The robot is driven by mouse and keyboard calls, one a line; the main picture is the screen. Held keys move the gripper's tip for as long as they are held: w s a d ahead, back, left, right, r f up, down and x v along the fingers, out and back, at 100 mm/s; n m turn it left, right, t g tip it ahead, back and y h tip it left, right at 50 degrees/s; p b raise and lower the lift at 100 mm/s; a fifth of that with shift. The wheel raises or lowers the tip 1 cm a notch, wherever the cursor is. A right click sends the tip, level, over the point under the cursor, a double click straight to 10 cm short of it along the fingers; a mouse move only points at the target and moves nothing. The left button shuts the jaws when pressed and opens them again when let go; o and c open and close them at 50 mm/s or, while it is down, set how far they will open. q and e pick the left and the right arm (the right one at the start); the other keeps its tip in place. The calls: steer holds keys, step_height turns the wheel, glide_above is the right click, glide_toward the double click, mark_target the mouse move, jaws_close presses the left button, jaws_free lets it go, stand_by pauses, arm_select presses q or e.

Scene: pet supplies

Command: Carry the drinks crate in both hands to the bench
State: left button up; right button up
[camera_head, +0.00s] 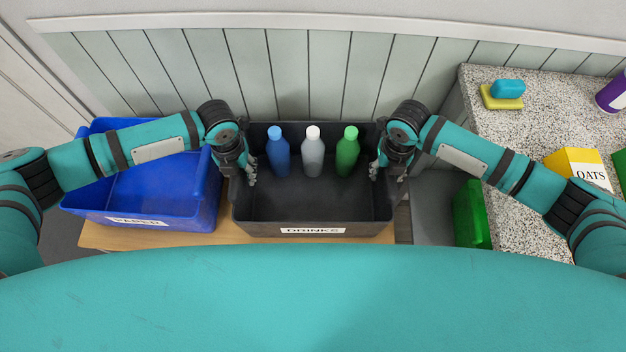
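The dark grey drinks crate (312,228), labelled DRINKS, sits upright at a wooden surface (150,237). It holds a blue bottle (278,155), a grey bottle with a white cap (312,157) and a green bottle (347,155), all standing near its back wall. My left gripper (248,174) is at the crate's left wall, with fingers showing just inside it. My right gripper (377,170) is at the right wall in the same way. The outer sides of both grippers are partly hidden, so I cannot tell whether they are closed on the walls. No surface is clearly marked as the bench.
A blue crate (205,205) labelled PAPER stands close on the left. A speckled worktop (530,125) on the right holds a sponge stack (503,95), a purple container (612,93) and an oats box (578,165). A green box (470,215) stands beside it. A panelled wall is behind.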

arm_select(q)
steer(key=shift+f, duration=0.25)
arm_select(e)
steer(key=shift+f, duration=0.25)
arm_select(q)
jaws_close()
arm_select(e)
jaws_close()
arm_select(q)
steer(key=shift+w+r, duration=0.2)
steer(key=shift+r, duration=0.05)
arm_select(e)
steer(key=shift+w+r, duration=0.2)
steer(key=shift+r, duration=0.05)
